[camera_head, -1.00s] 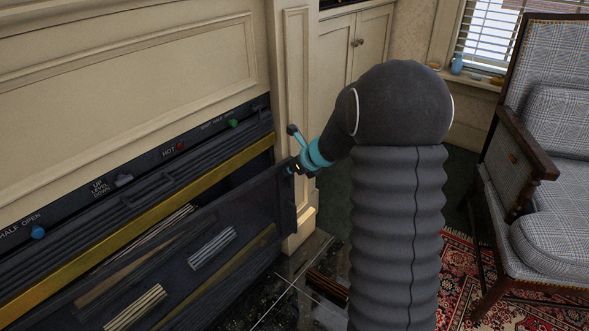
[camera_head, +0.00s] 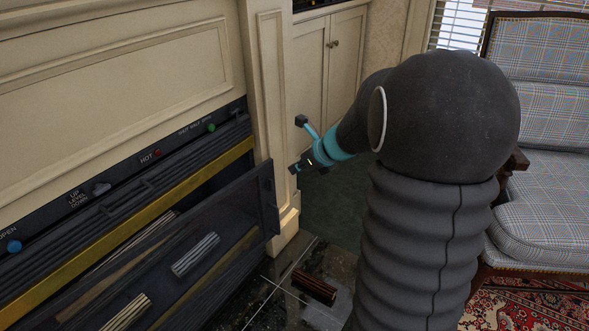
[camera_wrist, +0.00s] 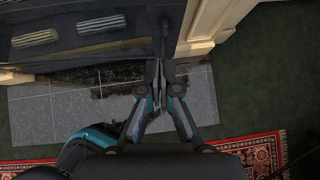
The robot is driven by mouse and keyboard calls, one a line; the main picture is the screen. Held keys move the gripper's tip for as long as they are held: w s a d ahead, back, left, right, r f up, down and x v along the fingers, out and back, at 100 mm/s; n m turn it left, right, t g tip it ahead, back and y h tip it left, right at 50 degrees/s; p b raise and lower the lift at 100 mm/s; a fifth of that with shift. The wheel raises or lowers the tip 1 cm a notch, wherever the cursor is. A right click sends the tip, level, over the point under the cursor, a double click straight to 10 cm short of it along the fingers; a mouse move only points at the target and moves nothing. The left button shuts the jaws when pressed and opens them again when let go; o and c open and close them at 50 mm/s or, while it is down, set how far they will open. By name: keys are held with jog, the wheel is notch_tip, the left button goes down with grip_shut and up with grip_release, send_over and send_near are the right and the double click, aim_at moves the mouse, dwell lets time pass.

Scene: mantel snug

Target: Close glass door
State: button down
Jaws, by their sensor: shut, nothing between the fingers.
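The glass door (camera_head: 232,215) is a dark tinted panel on the front of the fireplace. It stands ajar, its right edge out from the frame below the brass strip.
A cream pilaster (camera_head: 274,130) stands right behind the door's edge. A bundle of sticks (camera_head: 315,285) lies on the dark tiled hearth. A plaid armchair (camera_head: 545,190) and a red patterned rug (camera_head: 520,305) are at the right. Green carpet lies between.

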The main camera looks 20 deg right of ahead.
jog(key=m+t+y+b, duration=0.4)
jog(key=m+t+b, duration=0.45)
jog(key=m, duration=2.75)
send_near(265, 170)
jog(key=shift+g, duration=0.25)
jog(key=x, duration=0.4)
jog(key=b+x, duration=0.1)
jog(key=x, duration=0.2)
jog(key=shift+w+r, duration=0.1)
jog(key=shift+r, duration=0.2)
